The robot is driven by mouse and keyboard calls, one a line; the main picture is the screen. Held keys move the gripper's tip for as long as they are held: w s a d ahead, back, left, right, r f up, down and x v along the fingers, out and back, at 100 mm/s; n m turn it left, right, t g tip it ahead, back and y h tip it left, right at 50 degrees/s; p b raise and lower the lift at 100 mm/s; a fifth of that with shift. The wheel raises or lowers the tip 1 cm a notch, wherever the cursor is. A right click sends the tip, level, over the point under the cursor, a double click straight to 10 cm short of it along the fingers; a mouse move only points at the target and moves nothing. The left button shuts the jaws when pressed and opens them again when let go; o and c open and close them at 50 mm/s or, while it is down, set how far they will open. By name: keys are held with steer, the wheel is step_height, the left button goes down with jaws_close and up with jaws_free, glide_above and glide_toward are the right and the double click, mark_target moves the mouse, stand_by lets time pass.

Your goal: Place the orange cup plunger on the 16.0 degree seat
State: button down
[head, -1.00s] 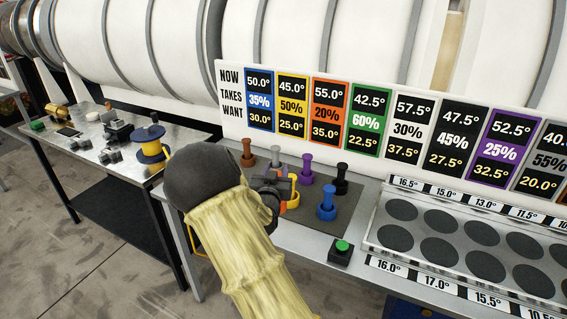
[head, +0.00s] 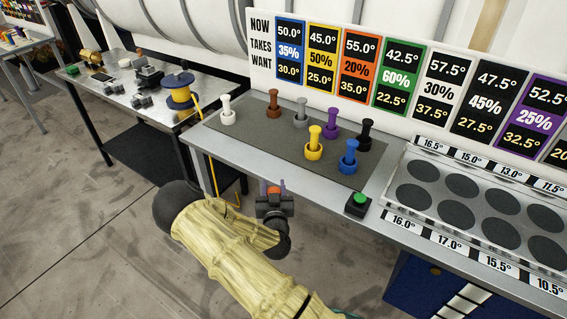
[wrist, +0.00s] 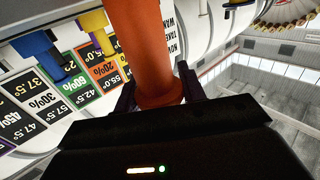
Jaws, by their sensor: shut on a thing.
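My gripper (head: 273,190) is shut on the orange cup plunger (wrist: 148,45), which fills the upper middle of the wrist view between the dark fingers. In the head view only a little of the orange shows at the fingertips. My gripper is in front of the bench's front edge, left of the green button. The 16.0° label (head: 402,219) is at the left end of the tray's front label strip. The seat behind it, a dark round pad (head: 414,196), is bare. It is to the right of my gripper and apart from it.
White, brown, grey, yellow, purple, blue and black plungers stand on the dark mat (head: 240,134). A green button box (head: 358,203) sits between mat and seat tray (head: 400,178). All visible tray pads are bare. A side table (head: 125,120) with a spool is at left.

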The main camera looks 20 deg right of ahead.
steer(key=s+a+f+n+y+b, duration=0.1)
steer(key=s+a+f+y+b, duration=0.1)
steer(key=f, duration=0.7)
steer(key=s+a+f+n+y+b, duration=0.2)
steer(key=s+f+y+b, duration=0.1)
steer(key=f+b, duration=0.4)
step_height(320, 180, down, 2)
steer(key=shift+s+t, duration=0.3)
steer(key=shift+s, duration=0.25)
steer(key=shift+a, duration=0.1)
